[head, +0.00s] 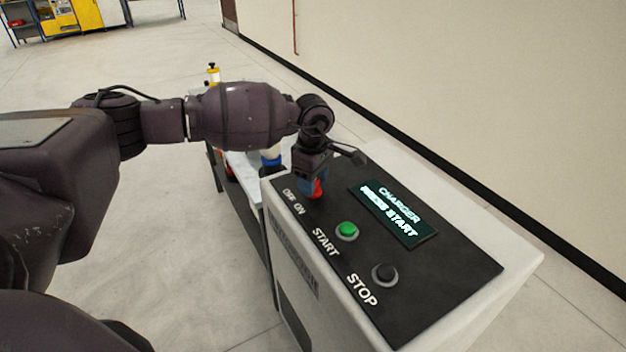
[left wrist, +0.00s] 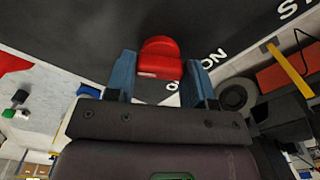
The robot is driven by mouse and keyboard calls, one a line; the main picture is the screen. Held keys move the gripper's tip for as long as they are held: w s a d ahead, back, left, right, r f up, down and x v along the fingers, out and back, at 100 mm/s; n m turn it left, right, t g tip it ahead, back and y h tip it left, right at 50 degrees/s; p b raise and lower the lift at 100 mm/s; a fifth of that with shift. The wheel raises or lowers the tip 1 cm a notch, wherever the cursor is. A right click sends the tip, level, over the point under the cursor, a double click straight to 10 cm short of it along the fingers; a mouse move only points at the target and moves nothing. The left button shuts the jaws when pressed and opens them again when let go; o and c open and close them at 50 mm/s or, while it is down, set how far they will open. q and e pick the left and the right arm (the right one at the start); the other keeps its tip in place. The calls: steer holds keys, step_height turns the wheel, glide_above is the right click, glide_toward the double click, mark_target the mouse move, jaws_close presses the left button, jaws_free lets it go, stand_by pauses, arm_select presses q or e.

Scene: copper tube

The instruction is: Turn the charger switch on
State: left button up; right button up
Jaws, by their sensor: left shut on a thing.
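The charger (head: 460,296) is a white box with a black sloped top panel. Its red switch knob (head: 317,188) sits by the OFF and ON labels and is partly hidden by my gripper in the head view. My left gripper (head: 312,186) reaches down onto the panel and is shut on the red knob. In the left wrist view the knob (left wrist: 160,57) sits between the two blue fingers (left wrist: 160,78), with the ON label to its right. The display (head: 393,212) is lit and reads CHARGER PRESS START. My right gripper is not in view.
A green START button (head: 347,231) and a black STOP button (head: 385,274) sit on the panel near the knob. A table (head: 239,172) with small items stands behind the charger. A wall runs along the right; the floor at left is open.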

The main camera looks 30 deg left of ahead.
arm_select(q)
steer(key=shift+r, duration=0.1)
steer(key=o, duration=0.9)
step_height(320, 180, up, 11)
steer(key=shift+f+p, duration=0.15)
steer(key=shift+p, duration=0.2)
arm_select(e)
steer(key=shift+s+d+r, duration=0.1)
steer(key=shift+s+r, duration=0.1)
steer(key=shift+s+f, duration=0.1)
